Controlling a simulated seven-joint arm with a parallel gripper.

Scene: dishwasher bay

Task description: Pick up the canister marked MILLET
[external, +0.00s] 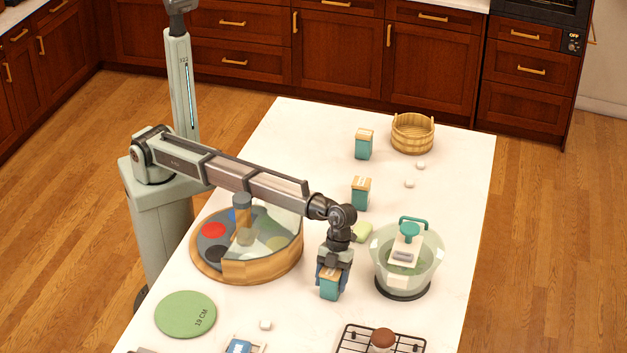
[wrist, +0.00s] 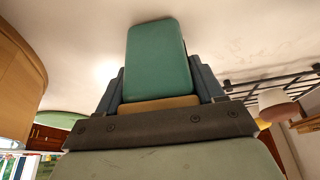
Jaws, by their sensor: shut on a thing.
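Several teal canisters with wooden lids are on the white table: one at the back (external: 364,147), one in the middle (external: 360,195), and one in my gripper (external: 329,287). The lids carry white labels that are too small to read, so I cannot tell which is MILLET. My gripper (external: 332,271) is shut on the nearest canister, with its fingers on both sides near the lid. In the wrist view that canister (wrist: 158,62) stands out between the two fingers. I cannot tell whether its base touches the table.
A glass bowl (external: 378,248) with a teal-handled item stands close right of my gripper. A round wooden tray (external: 262,270) with dividers is to the left. A green disc (external: 185,314), a wire rack (external: 350,340) and a wooden bucket (external: 412,136) also occupy the table.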

